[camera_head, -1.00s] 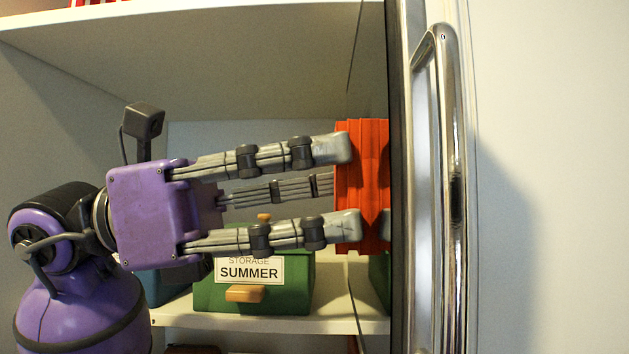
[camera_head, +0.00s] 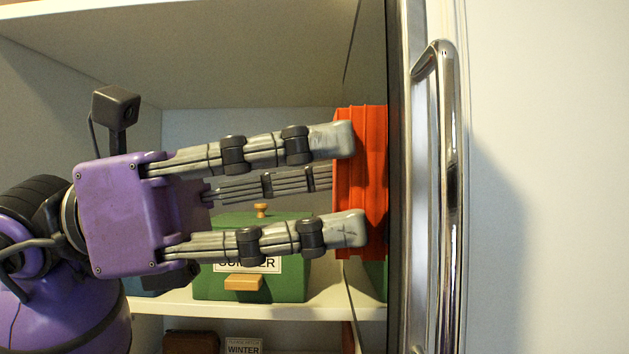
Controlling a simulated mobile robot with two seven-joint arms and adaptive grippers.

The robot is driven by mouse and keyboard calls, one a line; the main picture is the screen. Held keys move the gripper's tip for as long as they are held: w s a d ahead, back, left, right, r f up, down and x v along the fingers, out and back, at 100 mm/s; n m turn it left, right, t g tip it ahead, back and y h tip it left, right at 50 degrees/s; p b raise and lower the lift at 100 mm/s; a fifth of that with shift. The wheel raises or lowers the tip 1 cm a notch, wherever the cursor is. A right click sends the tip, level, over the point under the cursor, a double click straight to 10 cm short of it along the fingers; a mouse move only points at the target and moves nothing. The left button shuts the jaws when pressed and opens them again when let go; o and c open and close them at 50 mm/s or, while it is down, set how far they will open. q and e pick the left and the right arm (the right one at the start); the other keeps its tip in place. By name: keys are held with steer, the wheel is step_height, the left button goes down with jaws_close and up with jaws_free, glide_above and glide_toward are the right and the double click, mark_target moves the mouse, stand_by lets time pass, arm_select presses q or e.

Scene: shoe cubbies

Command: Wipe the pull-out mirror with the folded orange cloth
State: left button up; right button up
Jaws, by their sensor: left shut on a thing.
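My left gripper (camera_head: 345,185) comes in from the left. Its grey fingers are shut on the folded orange cloth (camera_head: 362,150), which stands upright, its right side against the pull-out mirror (camera_head: 371,65) or very close to it; exact contact is hard to tell. The mirror is seen at a steep angle as a narrow strip, with the shelf and a green box reflected in it. My right gripper is not in view.
A metal handle (camera_head: 447,190) runs along the panel right of the mirror. A green storage box (camera_head: 290,285) with a partly hidden label stands on the white shelf (camera_head: 320,308) behind the gripper. A box labelled "WINTER" (camera_head: 243,346) shows below.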

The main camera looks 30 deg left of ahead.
arm_select(q)
steer(key=shift+w+a+r, duration=1.1)
steer(key=shift+w+a, duration=1.4)
steer(key=shift+w, duration=1.7)
steer(key=s+d+p, duration=0.2)
steer(key=s+d, duration=0.3)
steer(key=s, duration=0.4)
steer(key=shift+d+p, duration=0.3)
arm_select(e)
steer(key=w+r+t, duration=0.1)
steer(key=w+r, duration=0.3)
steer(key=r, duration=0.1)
